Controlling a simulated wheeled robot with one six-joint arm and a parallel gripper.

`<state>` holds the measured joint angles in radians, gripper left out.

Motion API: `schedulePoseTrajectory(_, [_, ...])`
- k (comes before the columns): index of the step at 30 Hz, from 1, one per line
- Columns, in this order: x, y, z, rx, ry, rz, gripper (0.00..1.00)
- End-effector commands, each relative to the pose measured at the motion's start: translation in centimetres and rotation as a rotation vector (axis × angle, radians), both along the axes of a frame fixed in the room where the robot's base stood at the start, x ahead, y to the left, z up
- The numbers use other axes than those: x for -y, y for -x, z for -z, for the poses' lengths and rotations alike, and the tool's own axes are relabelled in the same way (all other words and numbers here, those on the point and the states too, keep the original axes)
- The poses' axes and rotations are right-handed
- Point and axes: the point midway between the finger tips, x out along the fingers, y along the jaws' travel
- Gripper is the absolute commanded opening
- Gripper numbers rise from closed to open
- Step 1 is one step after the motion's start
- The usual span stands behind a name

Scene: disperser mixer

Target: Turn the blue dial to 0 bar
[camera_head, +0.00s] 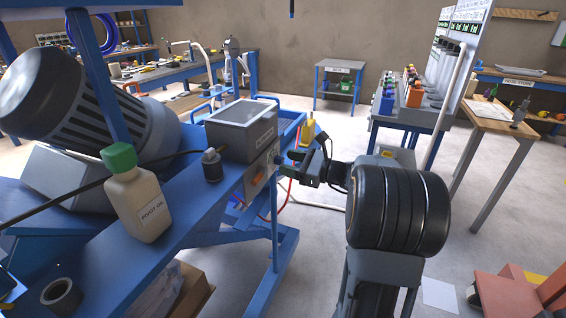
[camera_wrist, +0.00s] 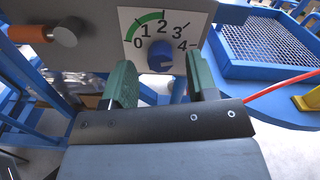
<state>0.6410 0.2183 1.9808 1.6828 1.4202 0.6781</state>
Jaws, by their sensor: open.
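The blue dial (camera_wrist: 160,56) is on a pale panel with a printed scale (camera_wrist: 160,30) from 0 to 4 and a green band along its left and upper part. I cannot read clearly where the dial's mark points. In the wrist view my gripper (camera_wrist: 159,64) is open, with one green finger to the left of the dial and one to the right. The dial appears between the fingertips; I cannot tell whether they touch it. In the head view my gripper (camera_head: 287,164) is at the front of the control box, and the dial (camera_head: 277,160) is partly hidden by it.
An orange-handled knob (camera_wrist: 30,34) sticks out left of the scale. A blue mesh tray (camera_wrist: 265,45) and a red hose (camera_wrist: 285,86) are at the right. In the head view a bottle with a green cap (camera_head: 138,200) and a dark small jar (camera_head: 212,166) stand on the blue frame.

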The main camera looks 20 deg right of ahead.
Motion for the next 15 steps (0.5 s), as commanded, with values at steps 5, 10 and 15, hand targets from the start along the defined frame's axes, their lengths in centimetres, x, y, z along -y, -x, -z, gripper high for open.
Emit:
schedulePoseTrajectory(5, [-1.2,-1.3,0.0,0.0,0.0,-0.001,0.53])
schedulePoseTrajectory(10, [-1.7,-1.8,0.0,-0.001,0.001,0.0,0.53])
schedulePoseTrajectory(15, [-1.7,-1.9,0.0,-0.001,0.001,0.0,0.53])
